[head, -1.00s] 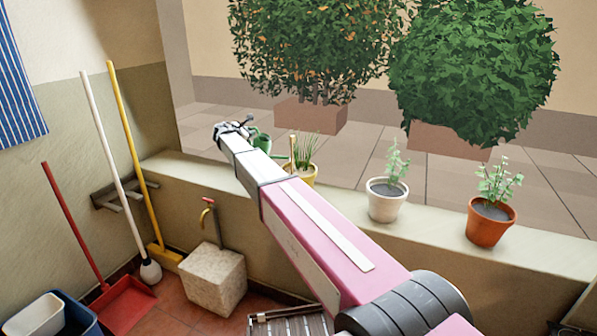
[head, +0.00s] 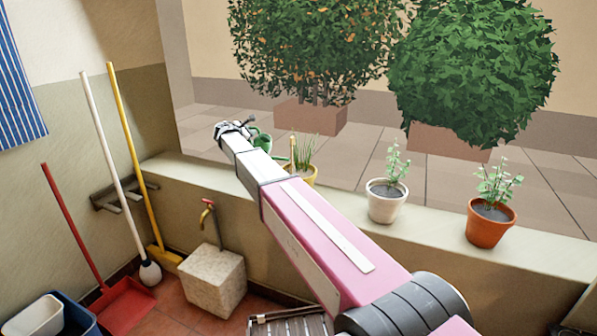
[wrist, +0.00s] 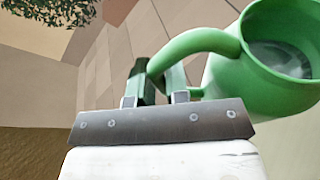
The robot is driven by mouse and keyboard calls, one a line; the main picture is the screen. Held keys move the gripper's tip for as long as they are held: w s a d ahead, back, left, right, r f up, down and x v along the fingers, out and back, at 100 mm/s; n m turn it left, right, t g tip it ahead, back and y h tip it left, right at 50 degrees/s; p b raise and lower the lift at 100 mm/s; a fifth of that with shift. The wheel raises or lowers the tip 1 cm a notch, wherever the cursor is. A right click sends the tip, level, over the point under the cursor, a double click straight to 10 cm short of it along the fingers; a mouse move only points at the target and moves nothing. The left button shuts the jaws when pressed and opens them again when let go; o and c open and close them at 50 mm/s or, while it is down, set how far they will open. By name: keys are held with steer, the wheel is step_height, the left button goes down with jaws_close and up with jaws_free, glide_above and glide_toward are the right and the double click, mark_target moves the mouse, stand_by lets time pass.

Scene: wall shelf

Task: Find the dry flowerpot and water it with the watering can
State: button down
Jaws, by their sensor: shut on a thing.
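The green watering can (wrist: 262,80) fills the right of the wrist view, with a pale grey surface inside it. My gripper (wrist: 158,80) is shut on its curved handle. In the head view the can (head: 262,141) is partly hidden behind my gripper (head: 240,127), over the ledge left of the yellow pot. It looks tilted toward that pot. The yellow pot (head: 313,177) holds grassy leaves; my arm hides part of it, and its soil is not visible. The white pot (head: 385,209) and the terracotta pot (head: 489,232) hold leafy plants in dark grey soil.
The pots stand on a pale ledge (head: 440,241). Large bushes in planters (head: 310,116) stand beyond it. Below are a stone block with a tap (head: 213,280), brooms, a red dustpan (head: 125,305) and buckets. The ledge is clear between the white and terracotta pots.

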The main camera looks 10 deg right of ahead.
steer(key=shift+s+d+r, duration=0.2)
steer(key=shift+r, duration=0.15)
stand_by(0.5)
steer(key=shift+w+a+f, duration=0.15)
steer(key=shift+w+f, duration=0.05)
steer(key=w+a+f+n+g, duration=0.1)
steer(key=w+a+f+n, duration=0.1)
steer(key=f, duration=0.4)
steer(key=w+a+f+n+h, duration=0.1)
steer(key=w+a+f+n, duration=0.1)
steer(key=f, duration=0.4)
steer(key=shift+w+f+n+g, duration=0.15)
steer(key=shift+f+n+g, duration=0.05)
steer(key=shift+n+g, duration=0.2)
